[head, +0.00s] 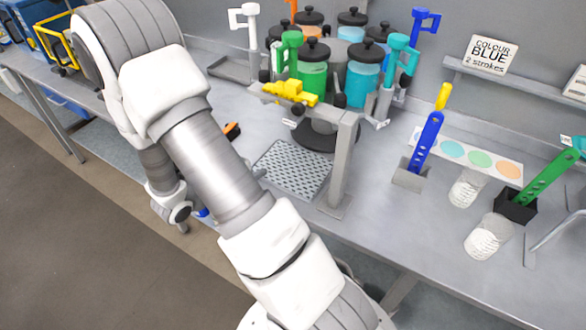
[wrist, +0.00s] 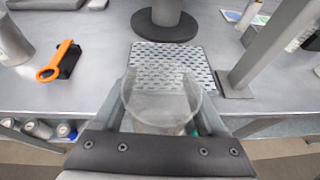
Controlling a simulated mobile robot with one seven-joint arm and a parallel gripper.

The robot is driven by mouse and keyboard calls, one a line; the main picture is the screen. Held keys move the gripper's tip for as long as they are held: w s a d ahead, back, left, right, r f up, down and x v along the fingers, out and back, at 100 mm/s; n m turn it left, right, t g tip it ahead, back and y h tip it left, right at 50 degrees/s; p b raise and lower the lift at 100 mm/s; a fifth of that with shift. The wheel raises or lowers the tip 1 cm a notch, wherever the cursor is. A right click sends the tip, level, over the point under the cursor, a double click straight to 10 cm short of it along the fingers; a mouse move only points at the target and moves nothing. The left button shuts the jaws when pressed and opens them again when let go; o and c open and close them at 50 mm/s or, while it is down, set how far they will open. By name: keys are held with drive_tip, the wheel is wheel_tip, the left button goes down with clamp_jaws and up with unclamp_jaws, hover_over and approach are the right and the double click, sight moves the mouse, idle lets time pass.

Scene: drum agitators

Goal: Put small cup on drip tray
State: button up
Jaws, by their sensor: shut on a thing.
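A clear, see-through small cup (wrist: 162,112) is between the fingers of my gripper (wrist: 160,95), which is shut on it. In the wrist view the cup is in front of the near edge of the drip tray (wrist: 172,52), overlapping it in the picture; its height above the bench cannot be told. The drip tray, a grey perforated plate, also lies on the bench in the head view (head: 291,168), in front of the round dark base of the drum stand (head: 320,137). In the head view my arm hides the held cup.
A grey post (head: 343,165) stands right of the tray, carrying a bar with a yellow piece (head: 290,92). An orange-handled tool (wrist: 58,62) lies left. The tray is bare.

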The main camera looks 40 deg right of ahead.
drive_tip(key=s, duration=0.1)
drive_tip(key=m+g+p, duration=0.1)
drive_tip(key=p, duration=0.3)
hover_over(299, 161)
wheel_tip(299, 161, down, 3)
drive_tip(key=shift+s+f, duration=0.1)
drive_tip(key=shift+a+f, duration=0.1)
drive_tip(key=shift+f, duration=0.55)
drive_tip(key=shift+f+b, duration=0.2)
drive_tip(key=shift+b, duration=0.1)
drive_tip(key=o, duration=1.2)
drive_tip(key=shift+o, duration=0.2)
drive_tip(key=shift+r, duration=0.1)
